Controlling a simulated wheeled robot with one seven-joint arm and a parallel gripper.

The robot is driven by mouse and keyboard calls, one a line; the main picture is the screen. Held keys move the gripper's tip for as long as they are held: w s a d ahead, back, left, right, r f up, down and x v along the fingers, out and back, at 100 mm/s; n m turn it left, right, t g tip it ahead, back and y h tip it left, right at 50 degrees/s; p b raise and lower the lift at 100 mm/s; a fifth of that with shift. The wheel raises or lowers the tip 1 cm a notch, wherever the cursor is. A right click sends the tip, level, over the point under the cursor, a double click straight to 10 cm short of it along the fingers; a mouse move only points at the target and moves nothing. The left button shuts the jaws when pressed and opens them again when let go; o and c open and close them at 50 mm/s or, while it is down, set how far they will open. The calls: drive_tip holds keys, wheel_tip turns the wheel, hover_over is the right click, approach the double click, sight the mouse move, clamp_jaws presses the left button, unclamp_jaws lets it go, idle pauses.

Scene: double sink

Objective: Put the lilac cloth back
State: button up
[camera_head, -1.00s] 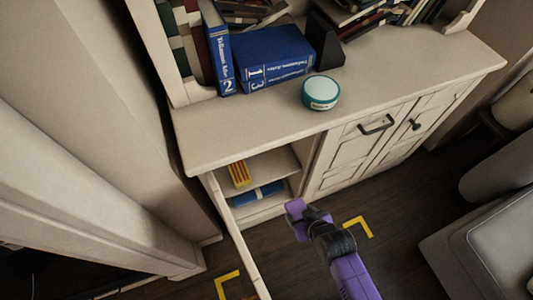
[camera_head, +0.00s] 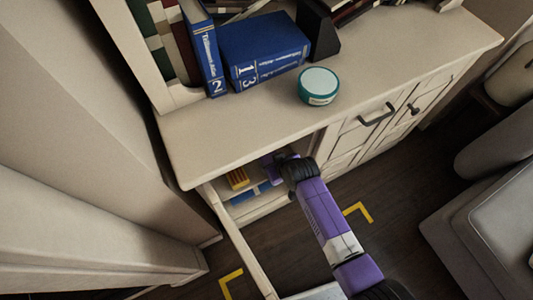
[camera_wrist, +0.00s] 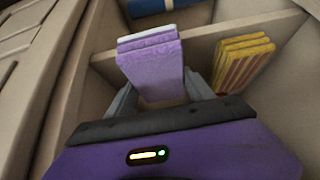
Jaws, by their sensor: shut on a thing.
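The lilac cloth (camera_wrist: 150,62) is a folded, layered pad with a paler layer along its far edge. In the wrist view my gripper (camera_wrist: 160,82) is shut on it, with a grey finger on each side. The cloth sticks out beyond the fingers, inside the open cabinet. In the head view my purple hand (camera_head: 270,166) reaches into the cabinet opening, below the countertop. My arm and the shadow hide much there, and I cannot make out the cloth apart from the hand.
A yellow-and-red striped stack (camera_wrist: 243,62) is close right of the cloth. A shelf board (camera_wrist: 205,38) separates it from a blue roll (camera_wrist: 150,5). The open cabinet door (camera_head: 240,243) stands left of my arm. A teal round tin (camera_head: 318,86) and blue books (camera_head: 262,52) are on top.

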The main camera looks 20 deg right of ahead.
drive_tip(key=shift+w+a, duration=0.25)
drive_tip(key=shift+w, duration=0.95)
drive_tip(key=w, duration=0.2)
drive_tip(key=w+b, duration=0.1)
drive_tip(key=shift+a+f, duration=0.3)
drive_tip(key=shift+f, duration=0.45)
drive_tip(key=o, duration=1.2)
drive_tip(key=shift+f, duration=0.1)
drive_tip(key=shift+r, duration=0.25)
drive_tip(key=p+v, duration=0.3)
drive_tip(key=v, duration=0.8)
drive_tip(key=shift+s+r, duration=0.25)
drive_tip(key=shift+s, duration=0.1)
drive_tip(key=shift+s+d, duration=0.1)
